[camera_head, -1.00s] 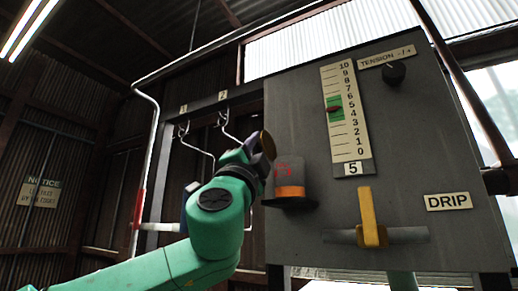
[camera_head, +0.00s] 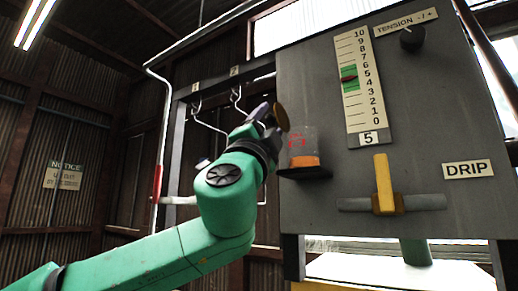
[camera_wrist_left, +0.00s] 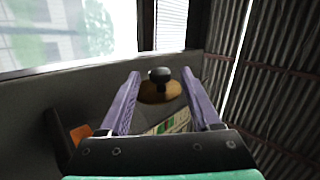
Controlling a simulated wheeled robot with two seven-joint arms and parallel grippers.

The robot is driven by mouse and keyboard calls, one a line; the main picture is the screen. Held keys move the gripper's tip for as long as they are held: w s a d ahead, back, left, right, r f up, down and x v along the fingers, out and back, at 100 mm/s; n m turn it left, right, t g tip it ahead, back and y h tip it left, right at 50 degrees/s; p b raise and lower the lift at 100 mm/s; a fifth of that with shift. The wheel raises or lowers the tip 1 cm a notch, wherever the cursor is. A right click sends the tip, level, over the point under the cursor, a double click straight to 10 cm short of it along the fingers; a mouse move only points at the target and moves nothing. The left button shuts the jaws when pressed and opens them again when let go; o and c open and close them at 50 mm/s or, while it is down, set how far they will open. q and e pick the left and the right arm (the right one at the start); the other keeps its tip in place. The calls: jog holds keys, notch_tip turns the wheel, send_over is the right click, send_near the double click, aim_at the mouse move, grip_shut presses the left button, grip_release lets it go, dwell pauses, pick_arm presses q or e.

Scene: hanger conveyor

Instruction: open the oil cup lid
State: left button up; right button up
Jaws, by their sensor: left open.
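The oil cup (camera_head: 303,142) is a clear cup with orange oil on a dark bracket at the panel's left edge. Its round brass lid (camera_head: 282,117) stands tilted up at the cup's upper left, swung off the cup's top. My left gripper (camera_head: 265,112) is just left of the lid, on its knob side. In the left wrist view, the open purple fingers (camera_wrist_left: 163,98) reach either side of the lid's black knob (camera_wrist_left: 160,74), with gaps showing. The brass lid (camera_wrist_left: 160,94) is behind it. The orange oil (camera_wrist_left: 81,133) shows at lower left. My right gripper is out of view.
The grey panel (camera_head: 420,110) carries a tension scale (camera_head: 365,85), a black dial (camera_head: 411,39) and a yellow drip lever (camera_head: 384,182). Wire hangers (camera_head: 210,122) hang on a rail left of the arm. A notice (camera_head: 63,176) is on the far left wall.

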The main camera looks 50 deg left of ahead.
pick_arm(q)
jog(key=b+v, duration=0.5)
jog(key=v, duration=0.7)
jog(key=shift+f+b, duration=0.2)
jog(key=shift+b, duration=0.15)
